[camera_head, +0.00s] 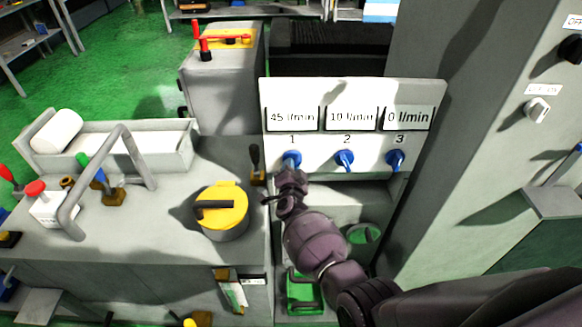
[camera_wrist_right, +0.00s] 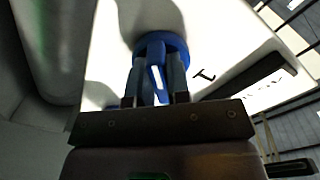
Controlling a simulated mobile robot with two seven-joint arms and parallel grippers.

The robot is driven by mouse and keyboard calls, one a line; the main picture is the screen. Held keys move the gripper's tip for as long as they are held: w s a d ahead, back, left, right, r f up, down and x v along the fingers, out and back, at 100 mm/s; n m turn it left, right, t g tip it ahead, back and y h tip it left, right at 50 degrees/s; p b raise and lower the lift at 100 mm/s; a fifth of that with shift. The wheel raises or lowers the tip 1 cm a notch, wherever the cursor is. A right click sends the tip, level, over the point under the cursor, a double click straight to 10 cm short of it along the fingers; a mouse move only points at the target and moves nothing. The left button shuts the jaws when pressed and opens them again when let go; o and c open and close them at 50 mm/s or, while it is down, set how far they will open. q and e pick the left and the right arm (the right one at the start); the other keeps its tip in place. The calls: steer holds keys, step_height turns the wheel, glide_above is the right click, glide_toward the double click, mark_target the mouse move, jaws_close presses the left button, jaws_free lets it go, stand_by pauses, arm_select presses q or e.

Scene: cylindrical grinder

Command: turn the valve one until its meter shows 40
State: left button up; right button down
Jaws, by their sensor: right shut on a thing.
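The white meter panel (camera_head: 352,90) stands at the centre right in the head view. Its meter for valve one (camera_head: 291,118) reads 45 l/min. The meter for valve two (camera_head: 350,118) reads 10 l/min, and the one for valve three (camera_head: 406,117) reads 0 l/min. Blue valve one (camera_head: 291,158) sits under the number 1, partly hidden by my right gripper (camera_head: 290,178). In the right wrist view, my right gripper (camera_wrist_right: 155,92) is shut on the blue handle of valve one (camera_wrist_right: 155,48), one finger on each side. My left gripper is not in view.
Blue valve two (camera_head: 344,160) and valve three (camera_head: 396,159) are close by on the right. A black lever (camera_head: 255,162) stands just left of valve one. A yellow-topped pot (camera_head: 222,208) and a grey bent pipe (camera_head: 120,165) stand on the machine top.

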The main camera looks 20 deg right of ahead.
steer(key=c, duration=1.1)
jaws_free()
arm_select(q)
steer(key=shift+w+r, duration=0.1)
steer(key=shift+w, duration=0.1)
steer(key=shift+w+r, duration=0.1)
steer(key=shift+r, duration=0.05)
arm_select(e)
steer(key=shift+s, duration=0.1)
arm_select(q)
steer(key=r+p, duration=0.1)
steer(key=p, duration=0.1)
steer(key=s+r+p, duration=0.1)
steer(key=p, duration=0.1)
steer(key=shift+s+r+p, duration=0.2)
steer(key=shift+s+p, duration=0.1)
steer(key=shift+p, duration=0.05)
arm_select(e)
steer(key=v, duration=1)
steer(key=shift+s+a, duration=0.1)
steer(key=shift+s, duration=0.2)
